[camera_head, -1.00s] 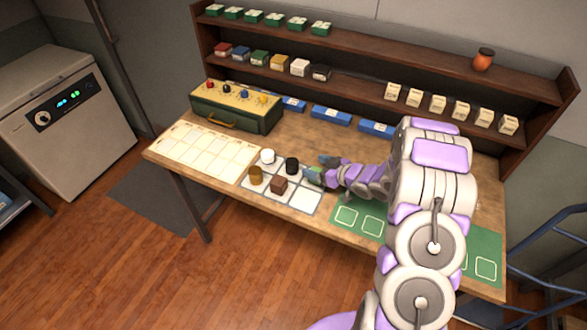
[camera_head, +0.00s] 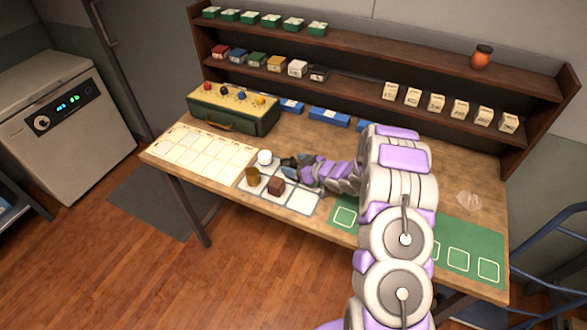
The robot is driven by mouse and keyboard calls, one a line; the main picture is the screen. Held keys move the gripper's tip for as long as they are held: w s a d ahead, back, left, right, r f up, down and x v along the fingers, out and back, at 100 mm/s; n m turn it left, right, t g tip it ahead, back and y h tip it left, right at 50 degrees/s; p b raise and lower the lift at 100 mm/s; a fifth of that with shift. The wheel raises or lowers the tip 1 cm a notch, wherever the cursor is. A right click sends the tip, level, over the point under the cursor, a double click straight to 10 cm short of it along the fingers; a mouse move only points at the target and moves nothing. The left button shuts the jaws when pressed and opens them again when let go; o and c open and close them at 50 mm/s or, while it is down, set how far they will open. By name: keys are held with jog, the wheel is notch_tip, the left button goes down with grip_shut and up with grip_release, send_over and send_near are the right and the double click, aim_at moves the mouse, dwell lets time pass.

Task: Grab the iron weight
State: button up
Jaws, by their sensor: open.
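My gripper (camera_head: 290,168) is open at the back right of a pale gridded tray (camera_head: 303,202). It is where the black cylinder, likely the iron weight, stood. That cylinder is now mostly or wholly hidden by the dark fingers, and I cannot tell whether they touch it. Beside the gripper stand a white cylinder (camera_head: 265,157), a brass-brown cylinder (camera_head: 253,177) and a brown cube (camera_head: 276,187).
A green case with coloured knobs (camera_head: 233,110) stands behind the tray. A white gridded sheet (camera_head: 200,152) lies to the left. A green mat (camera_head: 345,217) lies to the right, partly under my arm. Shelves (camera_head: 350,85) with small boxes line the back.

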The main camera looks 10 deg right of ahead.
jog(key=shift+a+f, duration=0.15)
jog(key=shift+a, duration=0.5)
jog(key=shift+c, duration=0.2)
jog(key=shift+a, duration=0.5)
jog(key=c, duration=0.3)
jog(key=shift+c, duration=0.7)
jog(key=shift+d, duration=0.8)
jog(key=c, duration=0.9)
jog(key=shift+a, duration=0.25)
grip_shut()
